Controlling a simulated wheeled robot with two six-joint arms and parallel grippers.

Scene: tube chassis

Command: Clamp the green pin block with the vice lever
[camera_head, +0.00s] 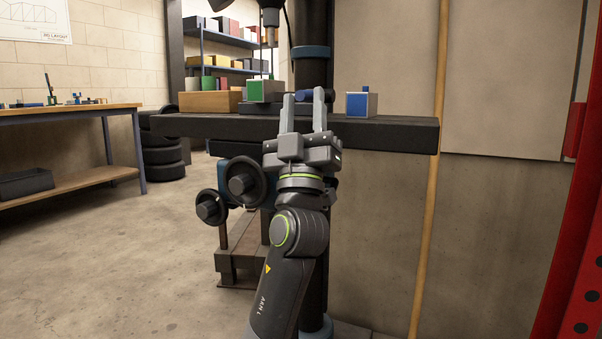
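The green pin block (255,88) is at the back of the dark drill-press table, with a green face and a grey body beside it. It seems to sit at the grey vice (288,107), which my gripper partly hides. I cannot tell whether the fingers touch the lever. My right gripper is not in view.
A white block with a blue face and pin (357,104) stands on the table (390,131) to the right. A wooden box (208,102) is at its left. The drill spindle (271,35) hangs above. Black handwheels (243,182) are below the table.

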